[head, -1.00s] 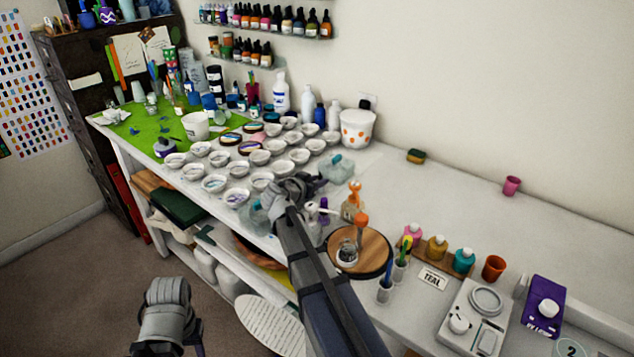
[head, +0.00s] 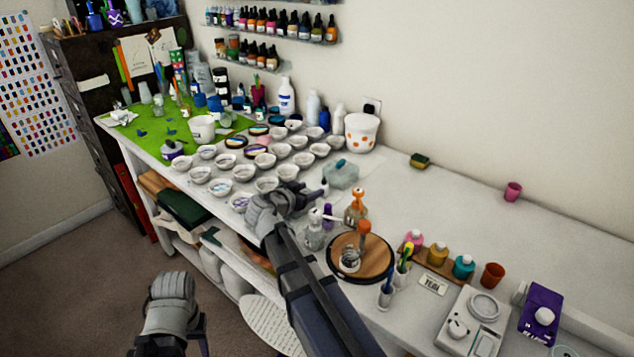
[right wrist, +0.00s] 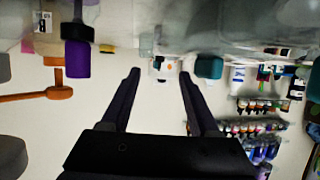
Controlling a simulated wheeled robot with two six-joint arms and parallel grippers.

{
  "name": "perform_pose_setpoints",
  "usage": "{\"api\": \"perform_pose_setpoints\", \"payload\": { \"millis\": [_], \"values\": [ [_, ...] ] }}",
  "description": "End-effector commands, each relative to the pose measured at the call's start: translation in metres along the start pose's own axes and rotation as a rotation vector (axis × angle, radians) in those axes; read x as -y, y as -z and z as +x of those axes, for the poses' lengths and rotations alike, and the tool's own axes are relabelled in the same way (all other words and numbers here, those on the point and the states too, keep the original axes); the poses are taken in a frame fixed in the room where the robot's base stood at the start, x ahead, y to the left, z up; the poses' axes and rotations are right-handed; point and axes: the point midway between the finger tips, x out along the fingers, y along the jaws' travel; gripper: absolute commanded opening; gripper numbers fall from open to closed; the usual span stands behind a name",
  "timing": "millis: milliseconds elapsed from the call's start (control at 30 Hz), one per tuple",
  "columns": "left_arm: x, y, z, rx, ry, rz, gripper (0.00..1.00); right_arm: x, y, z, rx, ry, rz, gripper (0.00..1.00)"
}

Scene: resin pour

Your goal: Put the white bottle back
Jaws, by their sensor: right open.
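Several white bottles stand at the back of the bench in the head view: a large one with a blue label (head: 286,96), a plain one (head: 313,108) and a slim one (head: 339,116) beside the dotted tub. I cannot tell which is meant. My right gripper (head: 316,196) is above the bench's front part, right of the small bowls and well short of those bottles. In the right wrist view its jaws (right wrist: 158,75) are apart with nothing between them. A clear bottle with a white top (head: 314,236) stands just below it. My left arm's wrist is at the lower left; its jaws do not show.
Many small white bowls (head: 243,172) fill the bench left of the gripper. A clear box (head: 341,175), a bottle with an orange top (head: 356,210) and a round wooden board (head: 378,262) are close by. The bench's back right (head: 440,205) is mostly clear.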

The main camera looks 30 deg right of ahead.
Motion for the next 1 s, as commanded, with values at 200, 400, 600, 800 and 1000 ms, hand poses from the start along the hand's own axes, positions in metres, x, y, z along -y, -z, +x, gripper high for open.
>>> {"api": "perform_pose_setpoints", "payload": {
  "millis": [200, 400, 600, 800, 1000],
  "values": [
    [0.001, -0.001, -0.013, 0.0, 0.0, 0.0, 0.5, -0.001, 0.001, -0.032, 0.0, 0.002, 0.0, 0.61],
    [0.001, -0.001, -0.015, 0.0, 0.0, 0.0, 0.5, 0.0, 0.0, -0.041, 0.0, 0.0, 0.001, 0.61],
    [0.001, -0.001, -0.015, 0.0, 0.0, 0.0, 0.5, 0.0, 0.0, -0.041, 0.0, -0.001, 0.001, 0.61],
    [0.001, -0.001, -0.015, 0.0, 0.0, 0.0, 0.5, 0.0, 0.0, -0.041, 0.0, 0.0, 0.001, 0.61],
    [0.001, -0.001, -0.015, 0.0, 0.0, 0.0, 0.5, 0.0, 0.0, -0.041, 0.0, 0.0, 0.001, 0.61]
  ]
}}
